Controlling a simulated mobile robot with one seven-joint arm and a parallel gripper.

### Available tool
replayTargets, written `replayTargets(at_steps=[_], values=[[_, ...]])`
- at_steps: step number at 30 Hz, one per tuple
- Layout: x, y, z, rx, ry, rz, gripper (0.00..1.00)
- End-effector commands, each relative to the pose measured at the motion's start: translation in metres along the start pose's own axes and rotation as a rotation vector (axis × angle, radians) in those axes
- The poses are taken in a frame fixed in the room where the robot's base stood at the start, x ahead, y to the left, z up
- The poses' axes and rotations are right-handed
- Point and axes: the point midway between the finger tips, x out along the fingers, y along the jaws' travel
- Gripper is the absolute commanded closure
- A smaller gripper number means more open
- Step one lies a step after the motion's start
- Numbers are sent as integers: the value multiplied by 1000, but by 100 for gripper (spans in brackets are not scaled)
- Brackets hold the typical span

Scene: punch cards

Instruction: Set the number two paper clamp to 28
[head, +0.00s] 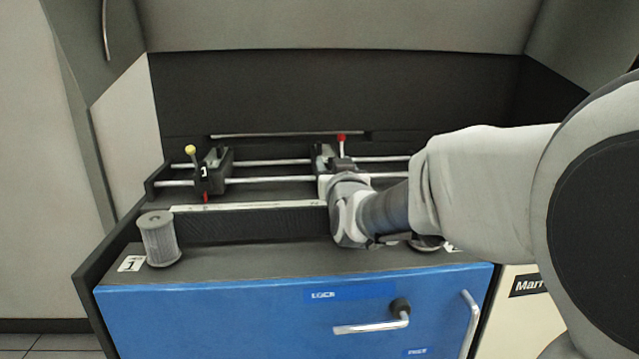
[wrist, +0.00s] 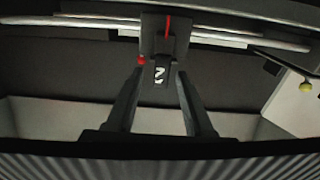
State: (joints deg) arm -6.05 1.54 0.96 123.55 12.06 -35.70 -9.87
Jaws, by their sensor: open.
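The number two paper clamp (head: 325,160) is a dark block on the two rails, with a red-knobbed lever (head: 341,138). My gripper covers its lower front in the head view. In the wrist view, its tag marked 2 (wrist: 159,73) lies between my fingertips, with a red pointer (wrist: 167,25) above. My gripper (wrist: 160,85) is open, with one finger on each side of the tag; I cannot tell whether either touches it. A pale scale strip (head: 250,206) runs along the front; its numbers are too small to read, and its right part is hidden.
Another clamp (head: 213,170) with a yellow knob (head: 190,149) stands at the rails' left end. A ribbed grey cylinder (head: 159,238) stands at the front left near a label marked 1 (head: 131,263). The blue front panel (head: 240,318) has a handle. Rail between the clamps is clear.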

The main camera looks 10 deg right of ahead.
Motion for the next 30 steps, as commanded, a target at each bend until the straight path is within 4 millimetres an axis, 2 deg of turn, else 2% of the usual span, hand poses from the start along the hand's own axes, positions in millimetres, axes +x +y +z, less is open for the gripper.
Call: replayTargets(at_steps=[12, 21, 30], values=[[-81, 0, -2, 0, 3, 0, 48], [-135, 0, -2, 0, 2, 0, 48], [-156, 1, 1, 1, 2, 1, 48]])
